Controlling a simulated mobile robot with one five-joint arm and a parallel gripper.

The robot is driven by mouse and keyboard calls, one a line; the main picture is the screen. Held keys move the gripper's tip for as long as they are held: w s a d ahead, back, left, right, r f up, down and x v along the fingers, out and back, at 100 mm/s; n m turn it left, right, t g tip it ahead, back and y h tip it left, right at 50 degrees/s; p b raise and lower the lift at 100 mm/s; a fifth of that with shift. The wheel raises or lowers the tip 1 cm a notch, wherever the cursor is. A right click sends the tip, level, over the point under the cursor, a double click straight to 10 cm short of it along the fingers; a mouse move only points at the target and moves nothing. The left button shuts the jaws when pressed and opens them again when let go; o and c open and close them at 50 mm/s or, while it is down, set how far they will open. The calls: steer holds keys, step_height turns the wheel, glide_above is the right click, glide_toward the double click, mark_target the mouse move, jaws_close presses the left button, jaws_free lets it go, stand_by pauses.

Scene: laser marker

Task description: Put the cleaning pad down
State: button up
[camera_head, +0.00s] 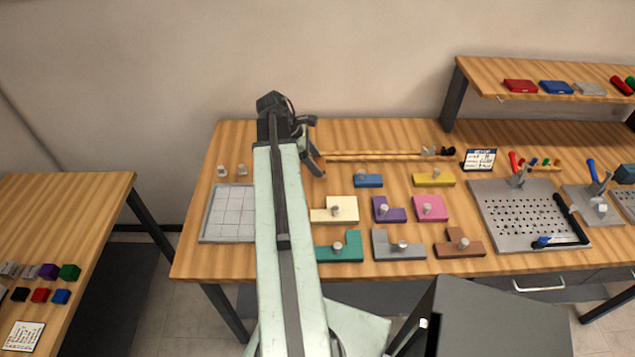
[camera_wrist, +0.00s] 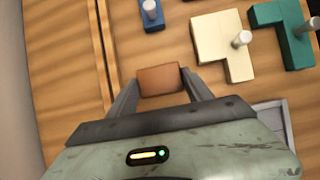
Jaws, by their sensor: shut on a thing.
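The cleaning pad, a small brown-orange block (camera_wrist: 160,80), sits between the two fingers of my gripper (camera_wrist: 158,84) in the wrist view. My gripper is shut on it, with a finger at each side. The wooden table top (camera_wrist: 75,95) shows below it; I cannot tell how high the pad is above it. In the head view my gripper (camera_head: 312,163) is over the left part of the workbench (camera_head: 345,135), near its back. The pad cannot be clearly made out there, as my arm and fingers cover much of that spot.
Knobbed puzzle pieces, such as the blue (camera_head: 368,181), cream (camera_head: 345,206) and teal (camera_head: 350,248) ones, lie right of my arm. A gridded tray (camera_head: 208,222) lies left of it. A thin wooden strip (camera_head: 380,155) runs along the back. A perforated plate (camera_head: 490,200) lies further right.

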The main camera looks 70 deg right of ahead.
mark_target(315, 183)
step_height(315, 183, down, 6)
steer(key=b, duration=0.4)
steer(key=shift+f, duration=0.1)
steer(key=shift+r, duration=0.25)
steer(key=shift+f, duration=0.2)
steer(key=o, duration=1.2)
steer(key=shift+r, duration=0.1)
